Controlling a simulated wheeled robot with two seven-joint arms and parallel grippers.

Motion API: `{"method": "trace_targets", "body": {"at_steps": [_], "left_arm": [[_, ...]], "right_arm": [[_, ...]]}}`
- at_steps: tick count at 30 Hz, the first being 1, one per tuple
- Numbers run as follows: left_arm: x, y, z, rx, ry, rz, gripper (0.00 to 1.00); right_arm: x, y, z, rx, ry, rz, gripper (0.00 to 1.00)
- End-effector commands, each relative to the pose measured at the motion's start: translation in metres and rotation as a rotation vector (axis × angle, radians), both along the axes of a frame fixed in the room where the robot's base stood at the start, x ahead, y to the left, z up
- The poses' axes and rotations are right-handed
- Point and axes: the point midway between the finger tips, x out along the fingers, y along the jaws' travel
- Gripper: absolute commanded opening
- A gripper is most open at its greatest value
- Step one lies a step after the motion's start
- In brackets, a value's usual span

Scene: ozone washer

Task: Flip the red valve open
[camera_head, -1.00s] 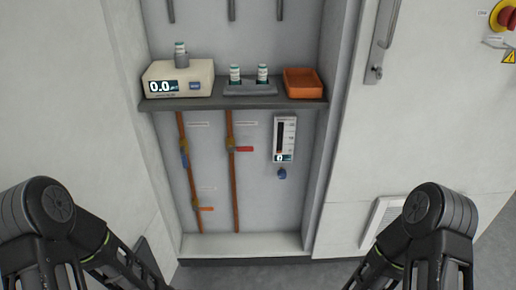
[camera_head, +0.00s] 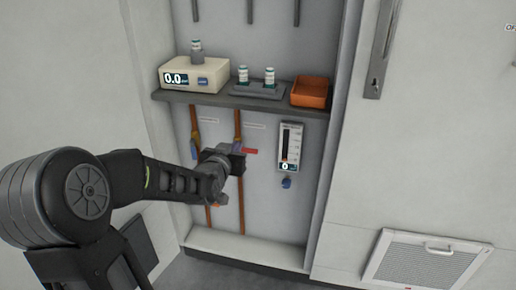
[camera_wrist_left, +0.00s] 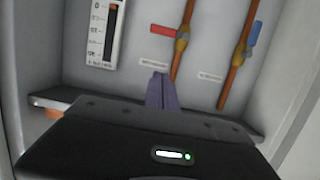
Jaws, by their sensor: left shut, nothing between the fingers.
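The red valve handle (camera_head: 250,151) points sideways from the right copper pipe (camera_head: 240,200), across the pipe's line. It also shows in the left wrist view (camera_wrist_left: 165,29), beside its brass valve body (camera_wrist_left: 182,40). My left gripper (camera_head: 237,158) is in front of this pipe in the head view and hides the valve body there. In the left wrist view its fingers (camera_wrist_left: 162,92) are shut together and empty, with the red handle beyond their tips. Whether they touch anything cannot be told. My right gripper is not in view.
A shelf (camera_head: 220,99) above holds a white meter (camera_head: 212,77), vials and an orange tray (camera_head: 310,93). A gauge (camera_head: 290,147) hangs right of the red handle. The left pipe has a blue handle (camera_wrist_left: 255,33). An orange handle (camera_head: 216,205) sits lower down.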

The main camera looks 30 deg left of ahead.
Motion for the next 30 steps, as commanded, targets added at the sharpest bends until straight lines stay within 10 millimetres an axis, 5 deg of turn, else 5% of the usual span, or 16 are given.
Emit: {"method": "trace_targets", "body": {"at_steps": [11,26,30], "left_arm": [[0.01,0.002,-0.004,-0.002,0.002,-0.002,0.0],[0.092,0.03,-0.027,-0.002,0.004,-0.003,0.0],[0.092,0.031,-0.05,-0.004,0.005,-0.001,0.0]], "right_arm": [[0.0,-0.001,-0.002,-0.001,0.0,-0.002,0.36],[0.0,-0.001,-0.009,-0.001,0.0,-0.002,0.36],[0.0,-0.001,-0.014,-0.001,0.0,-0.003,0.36]]}}
